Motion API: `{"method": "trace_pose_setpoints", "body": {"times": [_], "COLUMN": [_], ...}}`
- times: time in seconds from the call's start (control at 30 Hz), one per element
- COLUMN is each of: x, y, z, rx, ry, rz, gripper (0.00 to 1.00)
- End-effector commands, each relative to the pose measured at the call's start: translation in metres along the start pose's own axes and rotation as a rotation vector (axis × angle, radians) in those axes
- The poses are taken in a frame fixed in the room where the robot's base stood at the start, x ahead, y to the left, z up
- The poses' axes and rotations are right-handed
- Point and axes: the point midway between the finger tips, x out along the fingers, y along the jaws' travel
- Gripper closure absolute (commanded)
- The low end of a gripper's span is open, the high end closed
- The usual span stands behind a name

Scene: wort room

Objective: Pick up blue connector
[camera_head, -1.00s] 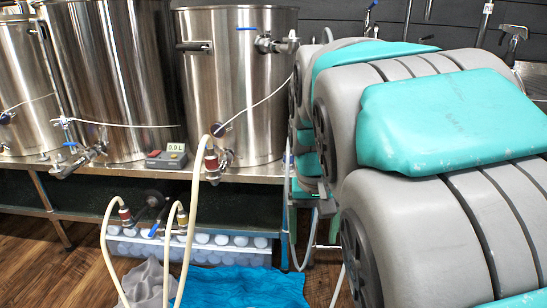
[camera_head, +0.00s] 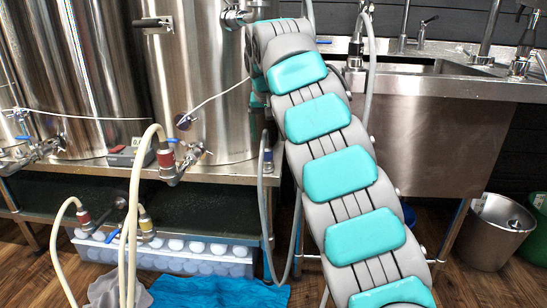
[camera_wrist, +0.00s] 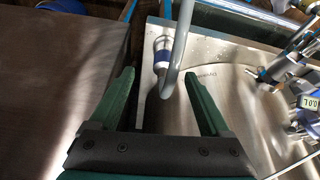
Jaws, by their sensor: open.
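The blue connector (camera_wrist: 162,52) is a white and blue collar on the end of a grey hose, in the upper middle of the wrist view. It appears just beyond and between my fingertips, not gripped. In the head view a connector with a blue band (camera_head: 268,158) hangs on a grey hose by the table's right end. My gripper (camera_wrist: 160,82) has two green fingers spread apart with nothing held. The grey hose crosses in front of the connector's right side. My gripper itself is not clear in the head view, at the far end of my arm.
Steel kettles (camera_head: 205,80) stand on a metal table (camera_head: 222,173) at left. A steel sink (camera_head: 415,67) is at right, with a metal bin (camera_head: 495,232) on the floor. Cream hoses (camera_head: 132,220) loop in front of the table. A blue cloth (camera_head: 225,293) lies on the floor.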

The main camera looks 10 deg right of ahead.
Motion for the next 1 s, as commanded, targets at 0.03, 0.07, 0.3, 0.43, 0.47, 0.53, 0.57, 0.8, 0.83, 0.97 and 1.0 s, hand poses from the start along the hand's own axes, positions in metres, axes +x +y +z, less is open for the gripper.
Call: {"method": "trace_pose_setpoints", "body": {"times": [0.03,0.07,0.3,0.43,0.47,0.53,0.57,0.8,0.83,0.97,1.0], "x": [0.005,0.006,0.018,0.031,0.034,0.037,0.039,0.071,0.076,0.086,0.086], "y": [-0.002,-0.004,-0.008,-0.008,-0.008,-0.009,-0.010,-0.012,-0.012,-0.012,-0.013], "z": [-0.002,-0.004,-0.006,-0.007,-0.007,-0.008,-0.008,-0.010,-0.010,-0.011,-0.011], "rx": [-0.006,-0.009,-0.016,-0.015,-0.015,-0.016,-0.016,-0.015,-0.014,-0.014,-0.014], "ry": [0.004,0.007,0.012,0.013,0.013,0.014,0.015,0.010,0.010,0.012,0.013], "rz": [-0.006,-0.009,-0.018,-0.016,-0.016,-0.017,-0.017,-0.017,-0.017,-0.017,-0.018], "gripper": [0.19,0.19,0.19,0.19,0.19,0.19,0.19,0.19,0.19,0.19,0.19]}}
